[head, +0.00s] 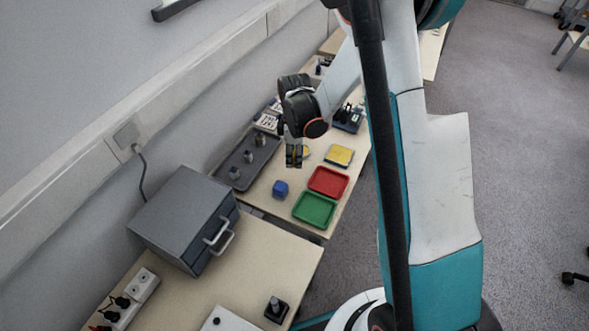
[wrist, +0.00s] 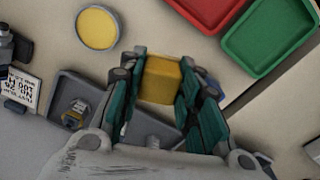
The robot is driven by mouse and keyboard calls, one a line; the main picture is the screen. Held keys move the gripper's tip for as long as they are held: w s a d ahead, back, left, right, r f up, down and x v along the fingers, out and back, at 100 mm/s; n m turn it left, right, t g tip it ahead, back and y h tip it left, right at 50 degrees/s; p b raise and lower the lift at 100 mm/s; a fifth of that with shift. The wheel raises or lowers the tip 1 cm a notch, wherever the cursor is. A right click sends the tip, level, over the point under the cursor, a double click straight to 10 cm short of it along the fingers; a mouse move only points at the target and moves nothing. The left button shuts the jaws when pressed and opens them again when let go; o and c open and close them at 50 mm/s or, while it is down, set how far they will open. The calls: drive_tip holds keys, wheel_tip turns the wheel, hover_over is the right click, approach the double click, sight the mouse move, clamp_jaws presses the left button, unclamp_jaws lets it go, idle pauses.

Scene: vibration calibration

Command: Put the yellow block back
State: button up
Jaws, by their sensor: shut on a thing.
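My gripper (head: 294,160) hangs over the far table, between the grey tray and the coloured trays. In the wrist view my gripper (wrist: 162,70) is shut on the yellow block (wrist: 160,80), which sits between the two green-padded fingers. In the head view the block cannot be made out at the fingertips. A yellow tray (head: 339,155) lies right of the gripper. A round yellow dish with a grey rim (wrist: 97,28) shows at the upper left of the wrist view. A blue block (head: 280,188) stands on the table nearer than the gripper.
A red tray (head: 328,168) and a green tray (head: 315,209) lie along the table's right side. A grey tray (head: 222,178) with several metal pieces lies on the left. A grey drawer cabinet (head: 180,215) stands on the nearer table. A black-and-white card (wrist: 22,90) shows at the wrist view's left.

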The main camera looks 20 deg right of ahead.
sight(295, 174)
drive_tip(key=shift+f+b, duration=0.75)
drive_tip(key=shift+f, duration=1.8)
drive_tip(key=shift+f, duration=0.1)
drive_tip(key=o, duration=0.9)
drive_tip(key=shift+o, duration=0.2)
